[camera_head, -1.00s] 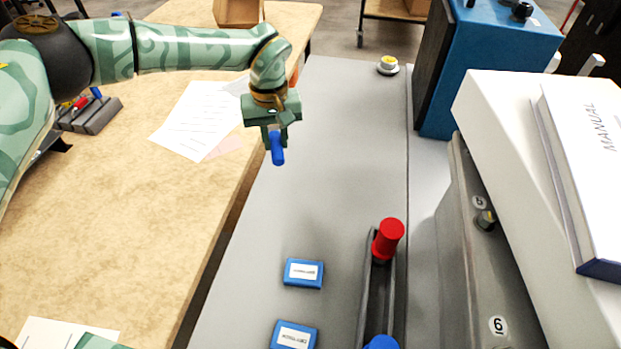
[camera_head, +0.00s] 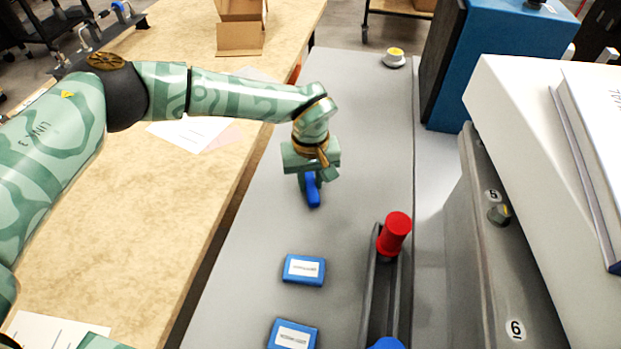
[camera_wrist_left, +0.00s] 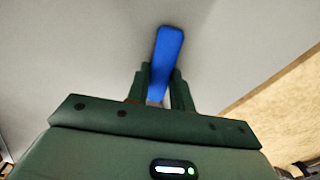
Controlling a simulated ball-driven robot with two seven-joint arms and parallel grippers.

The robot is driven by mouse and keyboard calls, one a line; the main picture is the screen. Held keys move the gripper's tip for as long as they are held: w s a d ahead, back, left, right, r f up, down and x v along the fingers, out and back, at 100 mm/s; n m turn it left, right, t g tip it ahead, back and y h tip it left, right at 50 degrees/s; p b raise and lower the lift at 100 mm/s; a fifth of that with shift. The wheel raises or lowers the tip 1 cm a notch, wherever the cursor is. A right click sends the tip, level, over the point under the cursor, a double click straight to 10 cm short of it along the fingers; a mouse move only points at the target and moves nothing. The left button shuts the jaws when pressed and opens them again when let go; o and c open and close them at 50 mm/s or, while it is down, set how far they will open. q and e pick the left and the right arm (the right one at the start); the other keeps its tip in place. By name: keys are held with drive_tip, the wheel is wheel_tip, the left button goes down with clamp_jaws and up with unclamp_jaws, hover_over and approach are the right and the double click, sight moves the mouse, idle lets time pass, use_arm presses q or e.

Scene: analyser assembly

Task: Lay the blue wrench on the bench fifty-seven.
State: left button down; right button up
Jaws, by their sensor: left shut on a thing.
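The blue wrench (camera_head: 313,192) is held in my left gripper (camera_head: 310,177), with its blue handle pointing toward the front of the grey bench (camera_head: 350,110). In the left wrist view the blue handle (camera_wrist_left: 166,50) sticks out beyond the two green fingers of the left gripper (camera_wrist_left: 158,85), which are shut on it. A bit of its metal part shows between the fingers; the rest is hidden. The wrench is over the grey bench; I cannot tell whether it touches the surface. Part of a green link shows at the bottom left, but no right gripper is in view.
Two blue labelled boxes (camera_head: 304,270) lie on the grey bench in front. A dark rail with a red knob (camera_head: 396,232) stands to the right. A grey cabinet with a manual on top borders the right side. A wooden table (camera_head: 130,190) is at left. The bench's back half is mostly clear.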

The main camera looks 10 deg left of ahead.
use_arm(q)
drive_tip(key=c, duration=1.6)
unclamp_jaws()
drive_tip(key=shift+f, duration=0.1)
drive_tip(key=o, duration=0.4)
